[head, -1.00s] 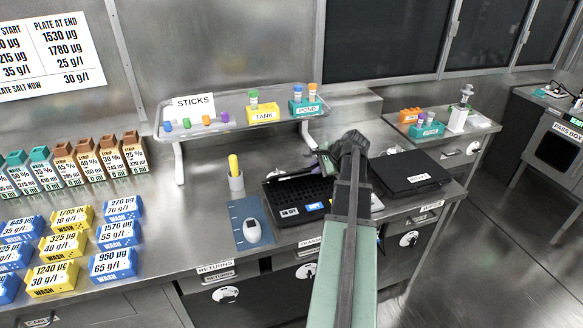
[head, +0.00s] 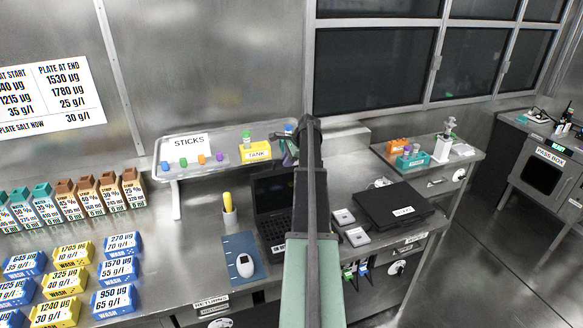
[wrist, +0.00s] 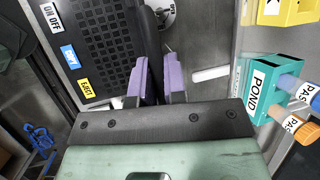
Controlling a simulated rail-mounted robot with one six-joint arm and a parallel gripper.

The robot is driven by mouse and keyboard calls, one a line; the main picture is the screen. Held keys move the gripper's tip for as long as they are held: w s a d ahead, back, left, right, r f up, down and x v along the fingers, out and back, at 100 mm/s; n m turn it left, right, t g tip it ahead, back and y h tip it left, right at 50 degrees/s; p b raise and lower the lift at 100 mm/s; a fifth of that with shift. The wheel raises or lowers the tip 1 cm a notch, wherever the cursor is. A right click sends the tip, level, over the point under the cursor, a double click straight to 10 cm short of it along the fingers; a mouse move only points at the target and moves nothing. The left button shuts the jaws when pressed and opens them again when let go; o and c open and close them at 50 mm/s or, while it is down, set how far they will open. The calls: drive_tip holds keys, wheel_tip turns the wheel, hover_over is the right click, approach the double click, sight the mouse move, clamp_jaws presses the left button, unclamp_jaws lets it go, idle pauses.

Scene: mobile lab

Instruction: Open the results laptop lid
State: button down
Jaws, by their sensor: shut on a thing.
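The laptop (head: 268,229) stands on the bench, partly hidden behind my arm. Its dark lid (head: 272,190) is raised, with the screen side showing. In the wrist view, the black keyboard (wrist: 95,45) has ON OFF, blue and yellow EJECT labels along one side. The lid (wrist: 149,50) shows nearly edge-on there. My gripper (wrist: 158,80) has its purple fingers on either side of the lid, shut on it. In the head view, my gripper (head: 287,150) is at the lid's upper right, mostly hidden by my arm.
A flat black case (head: 395,205) lies to the right, its label unreadable, with two small pale boxes (head: 350,226) beside it. The STICKS shelf (head: 163,158) stands behind. The teal POND block (wrist: 283,72) is close to my gripper.

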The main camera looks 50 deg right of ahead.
drive_tip(key=shift+w+d, duration=0.6)
drive_tip(key=shift+w, duration=0.25)
drive_tip(key=c, duration=1.2)
unclamp_jaws()
drive_tip(key=p+v, duration=0.9)
drive_tip(key=v, duration=0.1)
drive_tip(key=shift+r+p, duration=0.4)
drive_tip(key=shift+s+f, duration=0.1)
drive_tip(key=shift+s, duration=0.05)
